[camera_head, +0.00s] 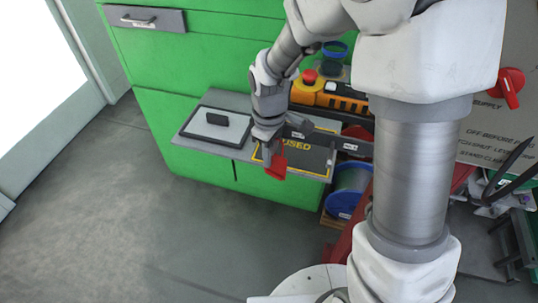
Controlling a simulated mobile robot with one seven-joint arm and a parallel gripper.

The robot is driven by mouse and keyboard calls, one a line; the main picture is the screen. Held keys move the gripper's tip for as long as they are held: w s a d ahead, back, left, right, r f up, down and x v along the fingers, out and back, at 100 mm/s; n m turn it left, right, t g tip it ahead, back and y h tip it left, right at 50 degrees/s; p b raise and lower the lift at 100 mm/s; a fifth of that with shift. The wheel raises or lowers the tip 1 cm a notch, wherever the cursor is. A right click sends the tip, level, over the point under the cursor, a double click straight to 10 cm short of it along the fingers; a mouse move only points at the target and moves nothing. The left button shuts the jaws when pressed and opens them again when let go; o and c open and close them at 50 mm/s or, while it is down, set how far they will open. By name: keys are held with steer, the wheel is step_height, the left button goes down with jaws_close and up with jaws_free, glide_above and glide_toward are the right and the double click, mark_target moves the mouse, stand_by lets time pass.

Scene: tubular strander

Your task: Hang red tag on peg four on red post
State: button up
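My gripper (269,152) points down in front of the green cabinet, over the edge of a grey shelf. It appears shut on the red tag (278,168), which hangs tilted below the fingers. The fingertips are small and partly hidden. A red upright part (361,222), possibly the red post, shows to the right, mostly hidden behind my arm. No numbered peg can be made out clearly. Small white labels sit on dark grey bars to the right of the gripper, too small to read surely.
A yellow-framed dark panel (310,160), orange box (340,98) and blue spool (345,200) are near the gripper. Grey floor (130,220) is clear at left.

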steer(key=shift+o, duration=0.8)
steer(key=shift+s+d+f, duration=0.25)
steer(key=shift+s+f, duration=0.05)
steer(key=shift+f, duration=0.1)
steer(key=shift+r, duration=0.1)
step_height(320, 180, up, 9)
steer(key=p, duration=0.6)
steer(key=shift+w+p, duration=0.3)
steer(key=shift+a, duration=0.1)
